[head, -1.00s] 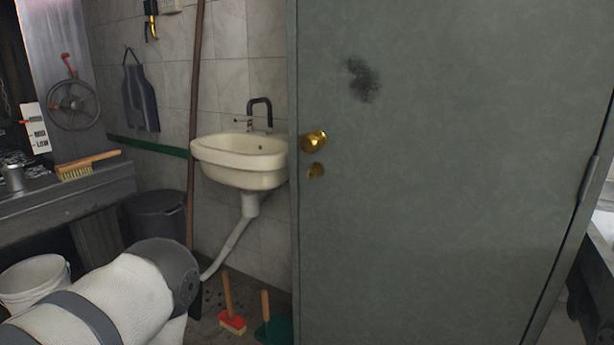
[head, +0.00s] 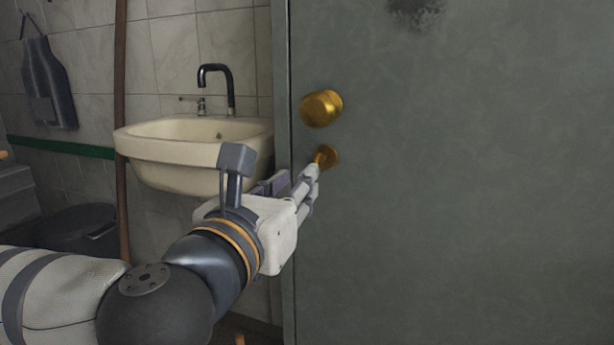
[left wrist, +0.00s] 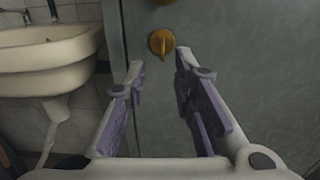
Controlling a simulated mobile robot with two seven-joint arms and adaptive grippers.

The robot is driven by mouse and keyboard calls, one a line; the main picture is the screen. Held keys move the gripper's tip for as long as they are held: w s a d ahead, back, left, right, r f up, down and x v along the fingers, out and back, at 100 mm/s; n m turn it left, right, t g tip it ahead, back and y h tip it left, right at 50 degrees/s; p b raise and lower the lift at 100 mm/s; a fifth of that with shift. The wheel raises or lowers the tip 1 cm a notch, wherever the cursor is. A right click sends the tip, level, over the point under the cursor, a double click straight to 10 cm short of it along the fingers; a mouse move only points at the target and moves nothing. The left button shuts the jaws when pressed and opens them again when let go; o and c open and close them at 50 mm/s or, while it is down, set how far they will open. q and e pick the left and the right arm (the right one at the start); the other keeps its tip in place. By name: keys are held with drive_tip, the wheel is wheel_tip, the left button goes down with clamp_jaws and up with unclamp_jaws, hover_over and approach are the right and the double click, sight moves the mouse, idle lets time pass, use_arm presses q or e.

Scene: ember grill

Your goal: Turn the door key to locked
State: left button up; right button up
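The grey-green door (head: 450,200) fills the right of the head view, with a round brass knob (head: 321,108) near its left edge. Below the knob is the small brass door key (head: 326,156) on its round plate. In the left wrist view the key (left wrist: 161,42) stands out from the door, its flat bow looking upright. My left gripper (head: 308,176) is at the door just below and left of the key. In the wrist view its fingers (left wrist: 159,66) are apart, with the key just beyond and between the tips. My right gripper is not in view.
A cream sink (head: 190,150) with a dark tap (head: 215,85) is on the tiled wall left of the door, close behind my left gripper. A dark bin (head: 80,235) and a hanging apron (head: 48,80) are farther left. The door face to the right is clear.

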sight(319, 162)
use_arm(q)
drive_tip(key=x, duration=1)
drive_tip(key=shift+d+f, duration=0.1)
drive_tip(key=shift+d, duration=0.05)
clamp_jaws()
